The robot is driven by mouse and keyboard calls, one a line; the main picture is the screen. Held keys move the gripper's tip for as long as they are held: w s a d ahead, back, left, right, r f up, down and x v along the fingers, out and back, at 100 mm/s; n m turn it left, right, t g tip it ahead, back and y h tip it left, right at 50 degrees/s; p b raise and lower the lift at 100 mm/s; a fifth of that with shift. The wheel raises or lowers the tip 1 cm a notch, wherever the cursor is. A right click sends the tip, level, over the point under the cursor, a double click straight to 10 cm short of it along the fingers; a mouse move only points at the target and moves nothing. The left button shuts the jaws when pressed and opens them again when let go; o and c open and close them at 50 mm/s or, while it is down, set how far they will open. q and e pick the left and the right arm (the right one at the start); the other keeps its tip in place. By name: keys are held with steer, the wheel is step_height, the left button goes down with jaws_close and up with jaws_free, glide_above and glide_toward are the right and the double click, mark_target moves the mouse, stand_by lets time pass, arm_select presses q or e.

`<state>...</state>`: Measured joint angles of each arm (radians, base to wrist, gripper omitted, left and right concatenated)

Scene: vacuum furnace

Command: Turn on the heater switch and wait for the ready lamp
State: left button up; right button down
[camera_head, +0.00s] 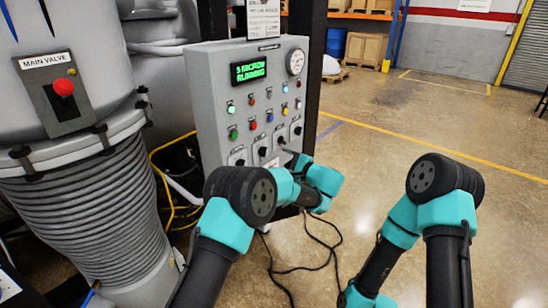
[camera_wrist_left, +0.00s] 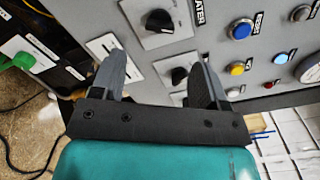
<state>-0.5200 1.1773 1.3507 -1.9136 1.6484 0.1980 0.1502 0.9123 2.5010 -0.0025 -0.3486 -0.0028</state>
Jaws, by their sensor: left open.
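The grey control panel (camera_head: 212,85) carries a row of black rotary switches, one of them the switch at its lower right (camera_head: 297,130). In the left wrist view a black switch knob (camera_wrist_left: 180,76) shows between my left fingers. Another knob (camera_wrist_left: 158,20) sits above, beside a label cut to letters like "ATE", perhaps the heater switch. My left gripper (camera_wrist_left: 160,63) is open at the panel's lower part; contact with the knob cannot be told. A small lamp (camera_head: 231,108) at the panel's upper left glows pale green. Lamp labels are too small to read, so I cannot identify the ready lamp.
A green-text display (camera_head: 248,70) seems to read "RUNNING". A gauge (camera_head: 296,62) is at the panel's upper right. The main valve box (camera_head: 62,98) with a red button is at left. Cables (camera_head: 305,268) lie on the floor. Open floor extends right.

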arm_select(q)
steer(key=v, duration=0.8)
steer(key=shift+s+d, duration=0.25)
